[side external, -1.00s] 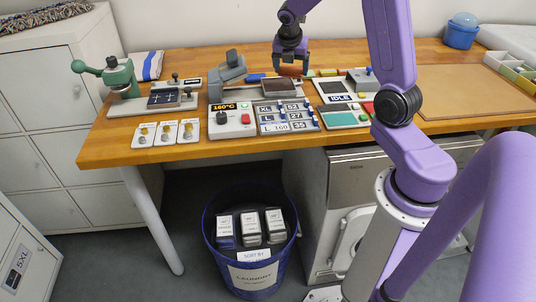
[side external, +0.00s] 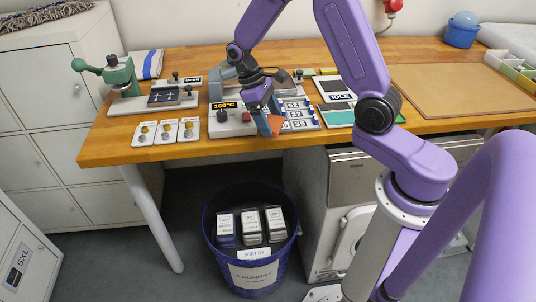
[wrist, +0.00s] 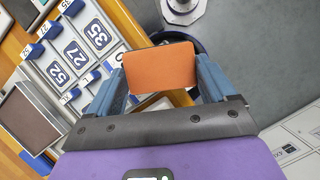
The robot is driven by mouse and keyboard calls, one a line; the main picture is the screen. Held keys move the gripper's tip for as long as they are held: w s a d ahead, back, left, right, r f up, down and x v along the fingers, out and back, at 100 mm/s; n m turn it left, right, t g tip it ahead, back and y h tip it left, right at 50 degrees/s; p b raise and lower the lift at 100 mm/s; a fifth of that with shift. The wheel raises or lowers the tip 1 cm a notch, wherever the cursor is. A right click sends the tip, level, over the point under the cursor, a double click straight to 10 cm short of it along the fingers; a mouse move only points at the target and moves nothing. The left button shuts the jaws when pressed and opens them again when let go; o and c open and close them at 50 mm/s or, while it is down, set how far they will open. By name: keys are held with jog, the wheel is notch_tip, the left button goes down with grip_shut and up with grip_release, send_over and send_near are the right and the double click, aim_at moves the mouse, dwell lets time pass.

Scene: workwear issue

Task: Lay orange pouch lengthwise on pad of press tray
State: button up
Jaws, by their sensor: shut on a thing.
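The orange pouch (side external: 276,123) is held by my gripper (side external: 267,117), near the front edge of the table in the side view. In the wrist view the pouch (wrist: 160,68) spans between the two fingers of my gripper (wrist: 161,76), its broad face toward the camera. In the side view it hangs tilted. The press tray's dark brown pad (wrist: 28,121), framed in grey, lies at the left in the wrist view with nothing on it in the visible part. In the side view my arm largely hides the tray.
The number board (wrist: 77,50) lies between the pouch and the tray pad. The 160°C control panel (side external: 234,118) is left of my gripper. A blue laundry bin (side external: 250,240) stands on the floor below the table edge. A brown mat (side external: 455,88) at right is bare.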

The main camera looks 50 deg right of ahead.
jog(key=a+m, duration=0.1)
jog(key=s+a+m+y, duration=0.1)
jog(key=s+a+m, duration=0.1)
jog(key=shift+s+a+f+m, duration=0.1)
jog(key=shift+a+f+m, duration=0.2)
jog(key=shift+a+m, duration=0.1)
jog(key=shift+d, duration=0.1)
jog(key=shift+w+d+n, duration=0.25)
jog(key=shift+d+n, duration=0.05)
jog(key=w+d+r+n+h, duration=0.1)
jog(key=d+n, duration=0.3)
jog(key=w+d+r+n+t+h, duration=0.1)
jog(key=w+d+n, duration=0.1)
jog(key=d+n, duration=0.2)
jog(key=w+d+r+n+t+h, duration=0.1)
jog(key=w+d+n, duration=0.1)
jog(key=d+n, duration=0.2)
jog(key=shift+w+d+h, duration=0.25)
jog(key=shift+h, duration=0.15)
jog(key=w+d+r+n+t, duration=0.1)
jog(key=d+r+n+t, duration=0.1)
jog(key=d+n, duration=0.5)
jog(key=d+r+n+t+y, duration=0.1)
jog(key=d+r+n+t, duration=0.2)
jog(key=d+n, duration=0.4)
jog(key=shift+w+d+r+t, duration=0.3)
jog(key=shift+w+d+r, duration=0.1)
jog(key=shift+r, duration=0.35)
